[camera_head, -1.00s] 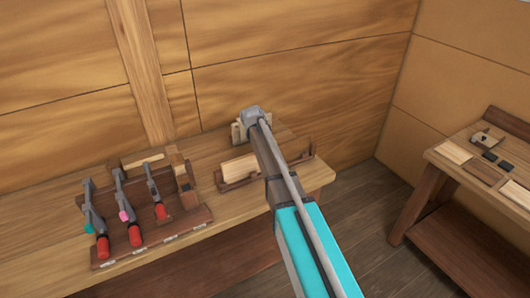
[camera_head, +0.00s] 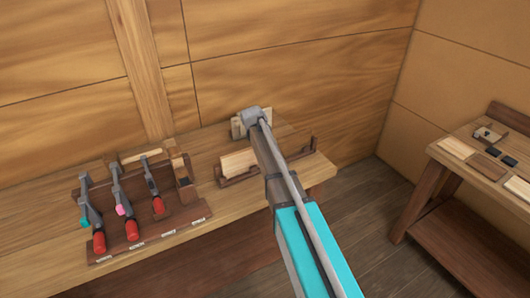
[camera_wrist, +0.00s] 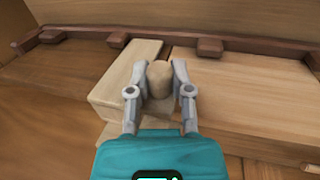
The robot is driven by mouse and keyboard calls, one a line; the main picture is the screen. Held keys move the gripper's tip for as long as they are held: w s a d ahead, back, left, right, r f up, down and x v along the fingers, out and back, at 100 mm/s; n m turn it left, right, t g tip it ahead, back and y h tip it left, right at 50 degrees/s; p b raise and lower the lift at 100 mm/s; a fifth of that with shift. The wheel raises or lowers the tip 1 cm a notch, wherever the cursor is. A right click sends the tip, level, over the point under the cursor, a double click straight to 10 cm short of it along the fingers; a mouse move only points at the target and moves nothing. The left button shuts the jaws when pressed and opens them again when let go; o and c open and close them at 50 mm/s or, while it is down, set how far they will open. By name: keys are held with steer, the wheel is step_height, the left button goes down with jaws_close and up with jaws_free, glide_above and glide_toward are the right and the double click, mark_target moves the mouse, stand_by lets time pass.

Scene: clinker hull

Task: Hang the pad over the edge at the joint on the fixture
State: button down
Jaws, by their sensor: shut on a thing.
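My gripper (camera_wrist: 160,92) is shut on a small pale wooden piece, taken to be the pad (camera_wrist: 159,79), with a rounded top between the fingertips. Pale wood also shows below it, partly hidden by the fingers. In the wrist view, a pale block (camera_wrist: 115,92) lies left of the pad and a wider board (camera_wrist: 250,95) lies right. A dark seam between them runs behind the pad. A dark rail with blocks (camera_wrist: 210,46) borders them at the back. In the head view, the fixture (camera_head: 299,156) is a dark-rimmed holder; my arm hides the gripper's fingers.
A dark rack (camera_head: 160,230) of red-handled clamps (camera_head: 132,229) stands left on the bench (camera_head: 205,150). A wooden wall (camera_head: 290,60) rises behind. A second table (camera_head: 455,148) with small pieces stands right, across open floor (camera_head: 350,230).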

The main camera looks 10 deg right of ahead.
steer(key=shift+f, duration=0.25)
steer(key=shift+c, duration=2.2)
jaws_free()
steer(key=shift+s, duration=0.15)
steer(key=s+m+g+y, duration=0.1)
steer(key=s+m+y, duration=0.1)
steer(key=s, duration=2.7)
steer(key=shift+d+f+m+y, duration=0.25)
steer(key=shift+m+y, duration=0.15)
steer(key=shift+m, duration=0.4)
